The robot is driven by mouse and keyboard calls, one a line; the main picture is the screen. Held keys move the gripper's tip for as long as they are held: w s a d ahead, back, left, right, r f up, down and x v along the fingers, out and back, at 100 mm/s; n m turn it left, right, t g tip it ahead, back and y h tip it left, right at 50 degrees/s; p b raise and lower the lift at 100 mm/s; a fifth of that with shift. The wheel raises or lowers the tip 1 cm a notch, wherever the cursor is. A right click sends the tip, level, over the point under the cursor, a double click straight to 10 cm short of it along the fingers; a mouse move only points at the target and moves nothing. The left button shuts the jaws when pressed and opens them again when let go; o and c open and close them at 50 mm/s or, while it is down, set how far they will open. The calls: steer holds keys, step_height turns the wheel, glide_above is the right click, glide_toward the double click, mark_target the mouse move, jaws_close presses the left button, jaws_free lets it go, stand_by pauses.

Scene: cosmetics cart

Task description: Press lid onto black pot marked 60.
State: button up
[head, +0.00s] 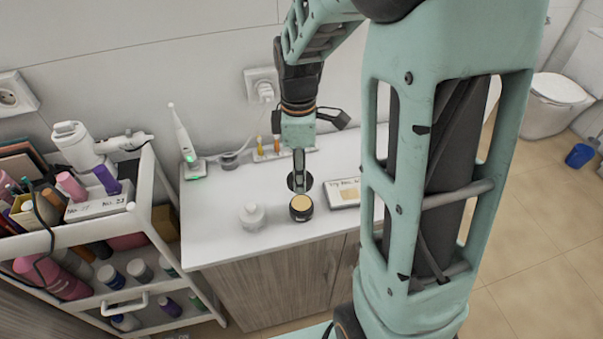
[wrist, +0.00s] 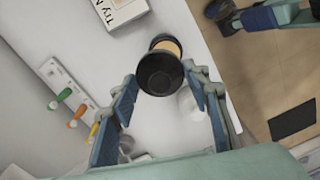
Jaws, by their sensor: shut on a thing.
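My gripper (head: 299,180) points down over the white counter, shut on a round black lid (head: 307,183). In the wrist view the lid (wrist: 161,75) sits between the two blue-padded fingers of my gripper (wrist: 160,78), its dark face toward the camera. The black pot (head: 301,214) stands upright and uncovered on the counter, with a tan top surface, slightly nearer the front than the lid. In the wrist view the pot (wrist: 165,46) shows partly behind the lid, which hides much of it. The lid appears apart from the pot. No 60 mark is readable.
A white jar (head: 252,217) stands left of the pot. A flat labelled box (head: 342,192) lies to its right. A holder with coloured handles (head: 268,153) and an electric toothbrush (head: 183,140) stand along the wall. A loaded cart (head: 88,231) is at left.

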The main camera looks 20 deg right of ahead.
steer(key=n, duration=0.3)
steer(key=s+n, duration=0.1)
steer(key=shift+s+r, duration=0.1)
steer(key=shift+r, duration=0.25)
steer(key=shift+f+b, duration=2.6)
steer(key=shift+f, duration=0.55)
steer(key=shift+f, duration=0.1)
steer(key=o, duration=1.4)
steer(key=shift+r+p, duration=2.75)
steer(key=shift+r, duration=0.8)
